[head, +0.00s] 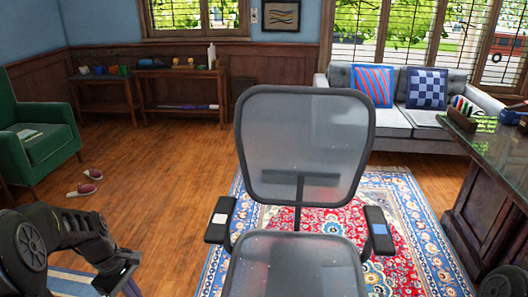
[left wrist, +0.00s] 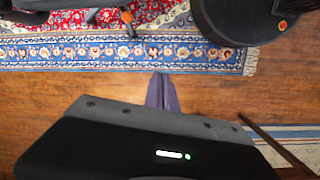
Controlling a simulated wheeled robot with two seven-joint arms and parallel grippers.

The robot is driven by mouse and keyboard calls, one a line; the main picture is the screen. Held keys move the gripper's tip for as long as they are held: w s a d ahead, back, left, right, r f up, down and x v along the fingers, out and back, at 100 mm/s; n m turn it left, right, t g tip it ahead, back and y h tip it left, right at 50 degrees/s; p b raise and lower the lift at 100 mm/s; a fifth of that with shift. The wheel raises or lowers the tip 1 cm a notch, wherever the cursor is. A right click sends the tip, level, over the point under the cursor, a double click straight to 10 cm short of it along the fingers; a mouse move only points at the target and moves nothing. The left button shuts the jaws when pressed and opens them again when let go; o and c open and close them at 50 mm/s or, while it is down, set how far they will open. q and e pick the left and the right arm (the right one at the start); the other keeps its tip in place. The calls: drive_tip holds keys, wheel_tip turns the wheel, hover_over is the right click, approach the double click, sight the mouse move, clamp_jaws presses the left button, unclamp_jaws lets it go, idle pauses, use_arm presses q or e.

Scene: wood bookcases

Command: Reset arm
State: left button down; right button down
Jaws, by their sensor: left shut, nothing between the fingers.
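My left arm comes in at the lower left of the head view, and its gripper (head: 131,288) points down near the bottom edge. In the left wrist view the two purple-grey fingers (left wrist: 162,92) are together, with nothing between them, above the wood floor. My right gripper is not in view; only a dark rounded piece, probably of my right arm, shows at the lower right corner of the head view.
A mesh office chair (head: 302,150) stands close in front, on a patterned rug (head: 425,240). A dark desk (head: 490,205) is at right, a grey sofa (head: 405,125) behind. A green armchair (head: 45,140) and slippers (head: 85,187) are at left. Wood floor (head: 165,185) is open between.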

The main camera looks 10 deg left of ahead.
use_arm(q)
drive_tip(key=w+d+f+m+t+y, duration=0.2)
drive_tip(key=w+d+f+m, duration=0.3)
drive_tip(key=w+f+m, duration=0.15)
drive_tip(key=s+d+f+m+p, duration=0.25)
drive_tip(key=d+f, duration=0.35)
drive_tip(key=d, duration=0.3)
drive_tip(key=s+d+f+m+g+h+p, duration=0.1)
drive_tip(key=s+d+f+m+h, duration=0.1)
drive_tip(key=s+d, duration=0.6)
drive_tip(key=s+d+f+m+h+p, duration=0.2)
drive_tip(key=s+d+m, duration=0.2)
drive_tip(key=s+d, duration=0.4)
drive_tip(key=d, duration=0.5)
drive_tip(key=shift+s+d+f+g, duration=0.15)
drive_tip(key=shift+d+f+g, duration=0.15)
drive_tip(key=shift+g, duration=0.1)
drive_tip(key=shift+a, duration=0.1)
